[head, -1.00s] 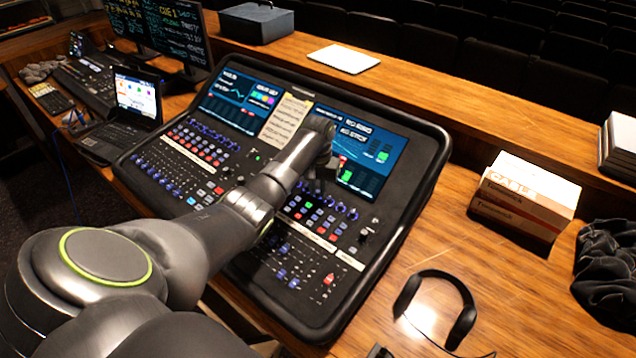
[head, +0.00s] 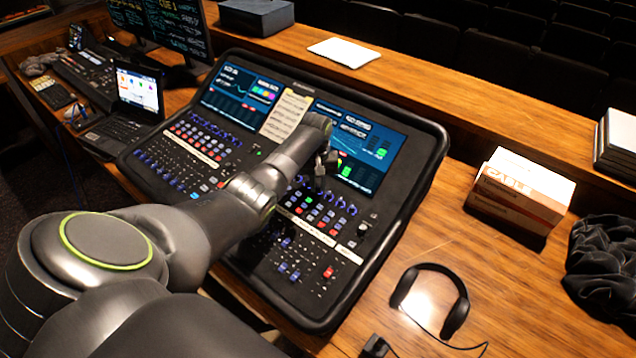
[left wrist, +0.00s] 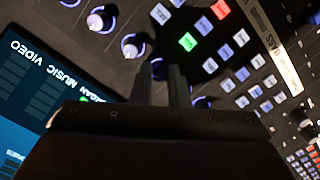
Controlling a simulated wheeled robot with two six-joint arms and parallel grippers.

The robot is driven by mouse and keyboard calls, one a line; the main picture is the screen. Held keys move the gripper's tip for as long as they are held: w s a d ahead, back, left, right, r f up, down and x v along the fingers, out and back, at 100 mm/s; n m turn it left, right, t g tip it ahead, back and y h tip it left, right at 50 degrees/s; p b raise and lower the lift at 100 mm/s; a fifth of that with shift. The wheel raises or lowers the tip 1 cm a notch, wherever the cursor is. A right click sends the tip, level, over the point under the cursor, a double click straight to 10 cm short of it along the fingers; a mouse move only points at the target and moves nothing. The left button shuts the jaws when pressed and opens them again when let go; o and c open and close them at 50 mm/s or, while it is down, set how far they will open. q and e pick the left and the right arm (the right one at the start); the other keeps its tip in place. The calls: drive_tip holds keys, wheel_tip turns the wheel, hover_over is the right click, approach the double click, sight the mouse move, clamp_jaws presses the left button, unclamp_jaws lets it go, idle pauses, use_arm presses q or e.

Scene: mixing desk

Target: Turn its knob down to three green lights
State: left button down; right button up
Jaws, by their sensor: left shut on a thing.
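The mixing desk (head: 345,268) is a wide black console with screens, lit buttons, faders and rows of blue-ringed knobs. My left gripper (head: 321,177) reaches down onto the knob row just below the right screen (head: 352,146). In the left wrist view, the two dark fingers (left wrist: 161,78) stand close together, shut on a knob (left wrist: 159,66) whose bluish rim shows between and beyond them. Neighbouring knobs (left wrist: 134,46) have lit rings. The gripped knob's lights are mostly hidden by the fingers, so I cannot count green ones. My right gripper is out of view.
Headphones (head: 432,305) lie on the wooden desk at the lower right. A cardboard box (head: 522,188) and dark cloth (head: 603,262) are further right. A laptop (head: 135,95) stands left of the console. White papers (head: 345,52) lie on the ledge behind.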

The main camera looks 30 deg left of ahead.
sight(317, 185)
use_arm(q)
drive_tip(key=c, duration=1.7)
unclamp_jaws()
drive_tip(key=shift+r, duration=0.1)
drive_tip(key=r, duration=1.7)
drive_tip(key=shift+a+r, duration=0.2)
drive_tip(key=shift+a, duration=0.2)
drive_tip(key=shift+w+b, duration=0.1)
drive_tip(key=shift+b, duration=0.2)
